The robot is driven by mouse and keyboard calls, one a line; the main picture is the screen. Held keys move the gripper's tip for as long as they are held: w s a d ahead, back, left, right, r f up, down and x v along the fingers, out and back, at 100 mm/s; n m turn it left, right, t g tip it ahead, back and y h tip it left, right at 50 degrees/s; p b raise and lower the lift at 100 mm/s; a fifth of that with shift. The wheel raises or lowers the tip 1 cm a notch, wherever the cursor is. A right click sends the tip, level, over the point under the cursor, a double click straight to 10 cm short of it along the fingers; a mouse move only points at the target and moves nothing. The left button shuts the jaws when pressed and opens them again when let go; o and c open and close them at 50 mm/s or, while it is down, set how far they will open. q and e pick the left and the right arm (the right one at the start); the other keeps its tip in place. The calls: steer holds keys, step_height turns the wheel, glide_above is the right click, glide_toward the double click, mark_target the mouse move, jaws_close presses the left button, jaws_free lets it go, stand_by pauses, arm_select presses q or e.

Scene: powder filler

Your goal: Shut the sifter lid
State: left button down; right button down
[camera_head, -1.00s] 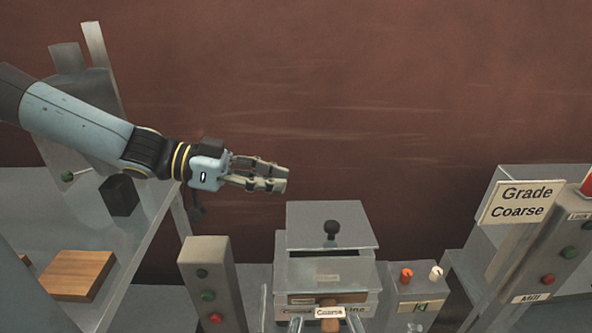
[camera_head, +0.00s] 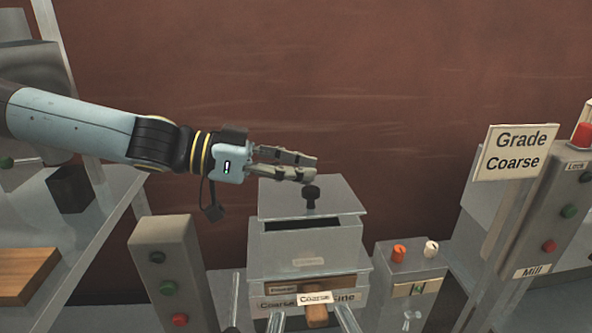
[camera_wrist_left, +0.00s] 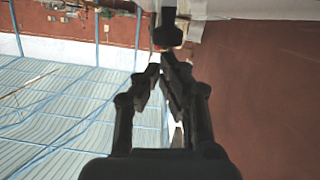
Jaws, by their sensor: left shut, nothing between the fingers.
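The sifter (camera_head: 305,250) is a grey box in the lower middle of the head view. Its flat grey lid (camera_head: 275,196) carries a black knob (camera_head: 311,197) and sits towards the back, with a dark open gap along the front of the box. My left gripper (camera_head: 313,167) is shut and empty, its fingertips just above and behind the knob in the picture; I cannot tell whether they touch it. In the left wrist view the fingertips (camera_wrist_left: 162,62) point at the dark knob (camera_wrist_left: 168,31). My right gripper is not in view.
A post with buttons (camera_head: 165,265) stands left of the sifter. A small box with orange and white knobs (camera_head: 410,280) stands right of it, beyond that a "Grade Coarse" sign (camera_head: 515,152) and the Mill post (camera_head: 560,210). A wooden block (camera_head: 25,275) lies far left.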

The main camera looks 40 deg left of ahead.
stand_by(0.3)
arm_select(q)
steer(key=shift+s+d+f+b, duration=0.2)
steer(key=shift+d+f+b, duration=0.05)
steer(key=shift+f+b, duration=0.3)
steer(key=shift+s+d+f+b, duration=0.2)
steer(key=shift+f+b, duration=0.25)
steer(key=shift+f, duration=0.15)
steer(key=shift+r, duration=0.1)
steer(key=shift+r+p, duration=0.5)
steer(key=shift+p, duration=0.15)
step_height(320, 180, up, 4)
steer(key=p, duration=0.4)
steer(key=shift+s+a, duration=0.1)
steer(key=f+p+v, duration=0.1)
steer(key=p+v, duration=0.8)
steer(key=shift+s, duration=0.3)
